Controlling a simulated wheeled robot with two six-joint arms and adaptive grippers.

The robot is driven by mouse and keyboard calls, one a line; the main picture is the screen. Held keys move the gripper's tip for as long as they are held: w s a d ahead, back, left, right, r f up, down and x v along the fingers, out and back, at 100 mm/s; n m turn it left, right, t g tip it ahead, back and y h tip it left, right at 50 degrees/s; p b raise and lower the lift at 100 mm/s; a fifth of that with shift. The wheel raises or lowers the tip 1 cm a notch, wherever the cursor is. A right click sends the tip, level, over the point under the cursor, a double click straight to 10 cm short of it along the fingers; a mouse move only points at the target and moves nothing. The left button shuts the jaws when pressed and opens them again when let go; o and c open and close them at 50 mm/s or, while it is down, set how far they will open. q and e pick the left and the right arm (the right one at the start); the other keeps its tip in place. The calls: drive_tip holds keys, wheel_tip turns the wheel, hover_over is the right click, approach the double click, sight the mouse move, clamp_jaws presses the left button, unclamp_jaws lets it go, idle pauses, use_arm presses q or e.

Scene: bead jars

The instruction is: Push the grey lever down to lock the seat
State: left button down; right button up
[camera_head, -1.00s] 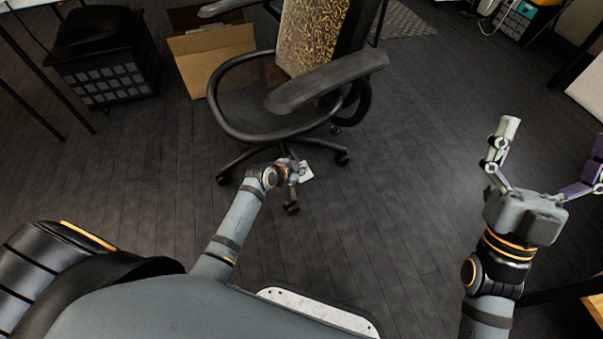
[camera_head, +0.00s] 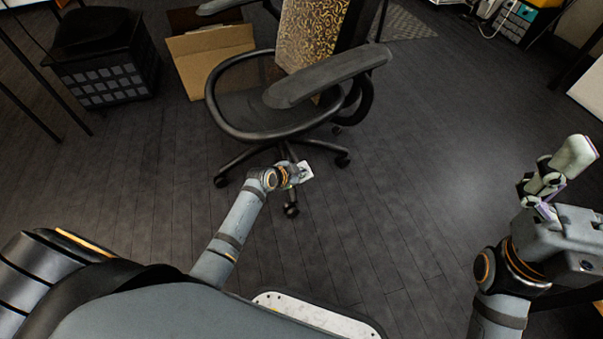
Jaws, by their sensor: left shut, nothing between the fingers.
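The black office chair (camera_head: 228,127) stands on the dark floor at the upper middle, with its seat (camera_head: 262,108) under the near armrest. A grey lever cannot be made out; it may be hidden under the seat or behind my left arm. My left gripper (camera_head: 303,172) is low beside the chair's base, just below the seat, small and partly hidden by its own wrist. It is shut and empty. My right gripper (camera_head: 562,168) is raised at the right edge, well away from the chair. Its fingers overlap from this angle, so its opening is unclear.
Chair legs with casters (camera_head: 291,210) spread around my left gripper. A patterned panel (camera_head: 310,35) rests on the seat. An open cardboard box (camera_head: 212,52) lies behind the chair, and a black crate (camera_head: 105,80) stands at left. The floor right of the chair is clear.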

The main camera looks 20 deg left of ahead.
use_arm(q)
drive_tip(key=shift+w+a+f+m+t+y+b, duration=0.15)
drive_tip(key=shift+f+y+b, duration=0.15)
drive_tip(key=shift+f, duration=0.35)
drive_tip(key=shift+a+f+m+t+y+b, duration=0.1)
drive_tip(key=shift+f+m+t+y+b, duration=0.1)
drive_tip(key=shift+f+b, duration=0.3)
drive_tip(key=shift+f, duration=0.15)
drive_tip(key=shift+p, duration=0.3)
drive_tip(key=shift+r+p, duration=0.8)
drive_tip(key=shift+r, duration=0.05)
